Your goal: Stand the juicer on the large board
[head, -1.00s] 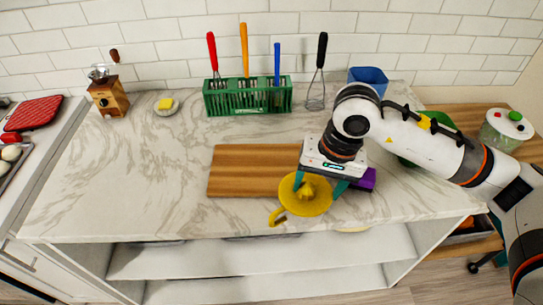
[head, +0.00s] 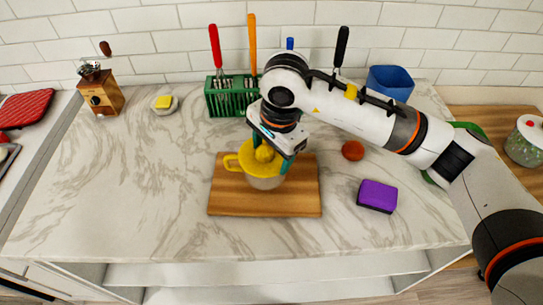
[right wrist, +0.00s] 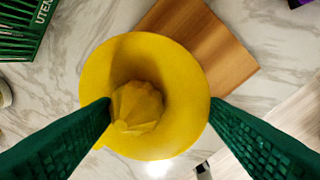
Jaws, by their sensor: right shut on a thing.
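The juicer (head: 258,169) has a yellow top with a ribbed cone, a yellow handle at its left and a pale bowl below. My right gripper (head: 270,160) is shut on it, one finger on each side, also in the right wrist view (right wrist: 160,103). The juicer (right wrist: 150,65) looks upright over the large wooden board (head: 230,203), within its outline in the head view. Whether its base touches the board or hangs just above it, I cannot tell. The board also shows behind it in the right wrist view (right wrist: 215,50). My left gripper is not in view.
A green utensil rack (head: 229,104) stands behind the board. A red ball-shaped item (head: 352,150) and a purple sponge (head: 377,196) lie to its right. A blue container (head: 390,82) stands at the back. The counter left of the board is clear.

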